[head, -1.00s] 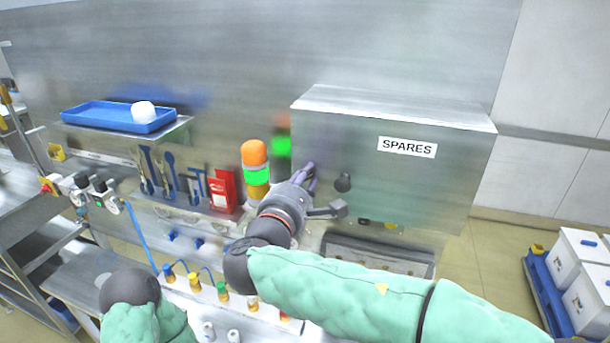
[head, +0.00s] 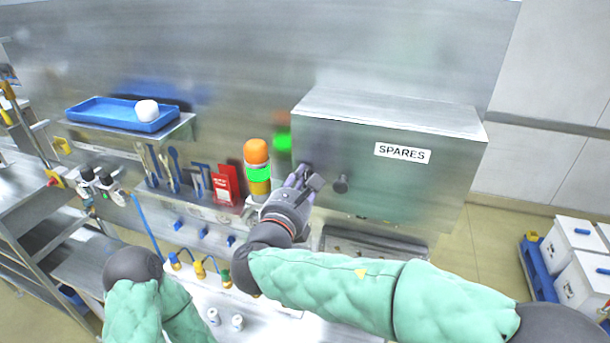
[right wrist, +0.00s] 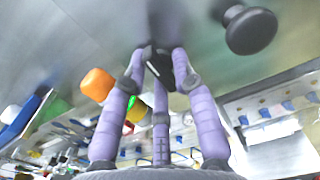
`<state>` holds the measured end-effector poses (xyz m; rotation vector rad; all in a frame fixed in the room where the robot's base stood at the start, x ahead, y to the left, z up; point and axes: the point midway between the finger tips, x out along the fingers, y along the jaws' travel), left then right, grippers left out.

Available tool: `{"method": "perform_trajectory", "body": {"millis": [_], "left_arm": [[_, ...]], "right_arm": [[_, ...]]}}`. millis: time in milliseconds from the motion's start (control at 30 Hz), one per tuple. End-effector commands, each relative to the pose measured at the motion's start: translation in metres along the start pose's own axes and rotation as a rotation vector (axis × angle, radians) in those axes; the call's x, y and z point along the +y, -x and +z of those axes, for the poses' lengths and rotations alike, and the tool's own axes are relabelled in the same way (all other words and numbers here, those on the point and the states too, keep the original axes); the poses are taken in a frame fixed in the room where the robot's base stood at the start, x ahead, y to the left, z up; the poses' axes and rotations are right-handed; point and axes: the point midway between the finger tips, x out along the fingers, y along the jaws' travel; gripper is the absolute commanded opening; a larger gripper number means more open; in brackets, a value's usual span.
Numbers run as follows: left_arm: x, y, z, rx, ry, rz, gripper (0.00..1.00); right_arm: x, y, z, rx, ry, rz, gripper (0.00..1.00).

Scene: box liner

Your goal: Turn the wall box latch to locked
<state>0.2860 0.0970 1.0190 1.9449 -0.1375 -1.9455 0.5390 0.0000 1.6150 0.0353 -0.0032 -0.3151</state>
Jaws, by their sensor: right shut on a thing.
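The wall box (head: 400,185) is a grey metal box with a "SPARES" label on its front, right of centre in the head view. A round black knob (head: 341,184) sticks out of its front; the knob also shows at upper right in the right wrist view (right wrist: 250,28). My right gripper (head: 301,174) is at the left end of the box front, left of the knob and apart from it. In the right wrist view its purple fingers close around a small black latch (right wrist: 158,62), mostly hidden by them. The latch's setting cannot be read. My left gripper is out of view.
An orange and green beacon (head: 257,165) stands close left of my right gripper. A tool rack with a red packet (head: 226,185) and a shelf with a blue tray (head: 115,115) are further left.

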Motion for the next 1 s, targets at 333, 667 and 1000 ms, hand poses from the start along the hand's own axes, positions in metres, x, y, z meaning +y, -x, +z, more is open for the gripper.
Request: {"method": "perform_trajectory", "body": {"millis": [333, 667, 1000], "left_arm": [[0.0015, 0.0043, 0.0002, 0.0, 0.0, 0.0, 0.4], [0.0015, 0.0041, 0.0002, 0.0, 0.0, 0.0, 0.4], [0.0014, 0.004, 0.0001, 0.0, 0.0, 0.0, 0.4]], "right_arm": [[0.0012, 0.0, 0.0056, -0.011, 0.043, 0.004, 0.0], [0.0014, 0.0002, 0.0049, -0.011, 0.045, 0.004, 0.33], [0.0008, 0.0004, 0.0014, -0.005, 0.048, 0.002, 0.41]]}}
